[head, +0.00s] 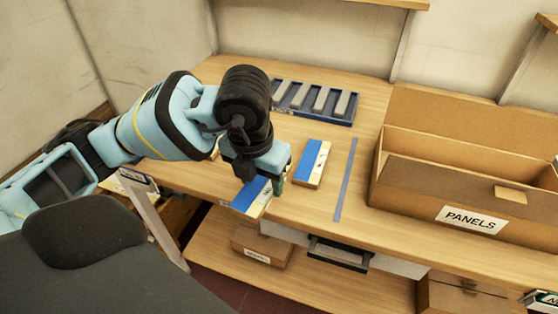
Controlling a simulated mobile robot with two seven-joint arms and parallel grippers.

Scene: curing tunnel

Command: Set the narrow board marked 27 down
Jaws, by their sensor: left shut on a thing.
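My left gripper (259,182) is shut on a narrow board (247,199) with a blue face and a pale wood end. The board is at the front edge of the bench (305,215), and the fingers hide part of it. I cannot read a number on it, nor tell whether it touches the bench top. A second blue and pale wood board (312,163) lies flat on the bench just right of the gripper, apart from it. My right gripper is not in view.
A blue tray (352,122) with several grey bars lies behind. A blue strip (346,180) runs along the bench, with bare wood beside it. An open cardboard box marked PANELS (420,193) stands at the right. Another box (262,246) sits on the lower shelf.

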